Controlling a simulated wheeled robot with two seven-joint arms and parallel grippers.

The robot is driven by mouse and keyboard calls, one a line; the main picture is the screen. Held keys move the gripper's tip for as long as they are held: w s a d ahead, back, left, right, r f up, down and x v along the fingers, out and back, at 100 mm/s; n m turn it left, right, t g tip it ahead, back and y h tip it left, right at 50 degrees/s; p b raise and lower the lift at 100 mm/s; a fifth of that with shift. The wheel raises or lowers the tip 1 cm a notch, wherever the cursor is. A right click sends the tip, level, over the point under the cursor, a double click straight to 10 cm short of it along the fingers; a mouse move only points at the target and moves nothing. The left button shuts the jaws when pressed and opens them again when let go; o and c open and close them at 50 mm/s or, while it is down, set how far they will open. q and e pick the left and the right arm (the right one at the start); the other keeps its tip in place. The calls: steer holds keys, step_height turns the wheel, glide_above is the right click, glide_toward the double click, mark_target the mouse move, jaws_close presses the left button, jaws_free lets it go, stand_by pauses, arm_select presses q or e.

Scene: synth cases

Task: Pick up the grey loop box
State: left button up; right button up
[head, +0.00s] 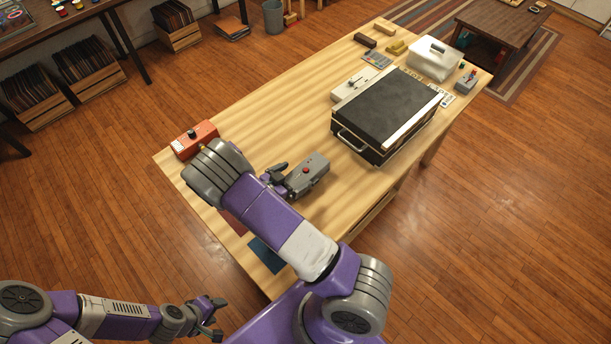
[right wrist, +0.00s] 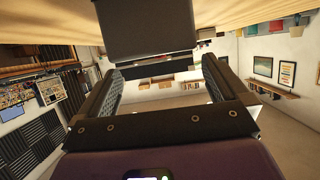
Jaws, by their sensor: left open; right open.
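The grey loop box (head: 312,172), with a red button on top, lies on the wooden table in front of the large black case. In the right wrist view, the grey box (right wrist: 148,28) shows dark at the top, just ahead of the fingertips. My right gripper (head: 276,180) is open at the box's left end, its fingers spread to either side; in the right wrist view (right wrist: 163,78) nothing is held. I cannot tell whether the fingers touch the box. My left gripper (head: 216,312) is open and empty, low at the left, off the table.
A black case (head: 390,105) stands right of the box. A white box (head: 350,86), a translucent bin (head: 436,58) and a small grey box (head: 466,82) are farther back. An orange box (head: 194,138) sits at the left edge. A blue card (head: 267,255) lies near the front.

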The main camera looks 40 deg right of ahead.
mark_target(306, 169)
steer(key=shift+x, duration=2)
steer(key=shift+r, duration=0.15)
steer(key=c, duration=1.3)
